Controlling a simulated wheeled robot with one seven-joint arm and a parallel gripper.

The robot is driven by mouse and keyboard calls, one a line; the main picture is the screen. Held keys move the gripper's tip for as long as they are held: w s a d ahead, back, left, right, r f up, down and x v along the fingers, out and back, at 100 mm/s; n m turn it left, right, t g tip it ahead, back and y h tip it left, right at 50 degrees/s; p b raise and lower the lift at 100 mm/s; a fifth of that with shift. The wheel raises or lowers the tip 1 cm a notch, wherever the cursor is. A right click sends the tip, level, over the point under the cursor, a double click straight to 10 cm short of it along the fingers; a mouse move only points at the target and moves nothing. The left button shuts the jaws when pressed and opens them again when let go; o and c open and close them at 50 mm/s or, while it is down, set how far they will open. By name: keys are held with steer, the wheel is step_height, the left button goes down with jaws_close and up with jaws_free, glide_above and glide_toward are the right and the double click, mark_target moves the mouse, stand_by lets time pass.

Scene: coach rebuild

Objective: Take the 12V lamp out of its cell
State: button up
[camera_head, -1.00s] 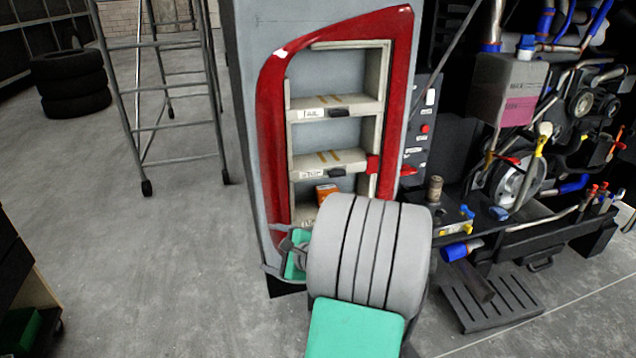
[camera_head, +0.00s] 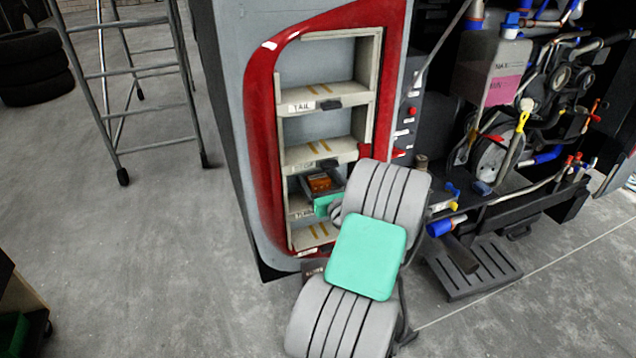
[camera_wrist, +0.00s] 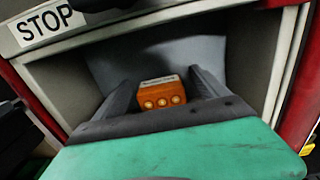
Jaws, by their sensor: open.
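An orange lamp (camera_head: 319,183) sits in a cell of the rack set in the red-framed panel, above a shelf whose label is partly hidden. In the wrist view the orange lamp (camera_wrist: 161,93) has a pale label strip on top and several round spots on its front. My gripper (camera_wrist: 162,85) is open, with one dark finger on each side of the lamp. I cannot tell whether the fingers touch it. A STOP label (camera_wrist: 44,24) is on the shelf edge above this cell. The head view shows my gripper (camera_head: 320,180) reaching into the same cell.
The two cells above look empty; the top one's shelf edge reads TAIL (camera_head: 301,107). The cell walls stand close around my gripper. An engine bay with hoses (camera_head: 500,120) is at right. A wheeled ladder (camera_head: 135,90) and stacked tires (camera_head: 33,68) are at left. The floor between is clear.

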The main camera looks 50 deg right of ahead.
steer(key=shift+c, duration=0.4)
steer(key=c, duration=1.4)
steer(key=shift+c, duration=0.4)
steer(key=shift+r, duration=0.1)
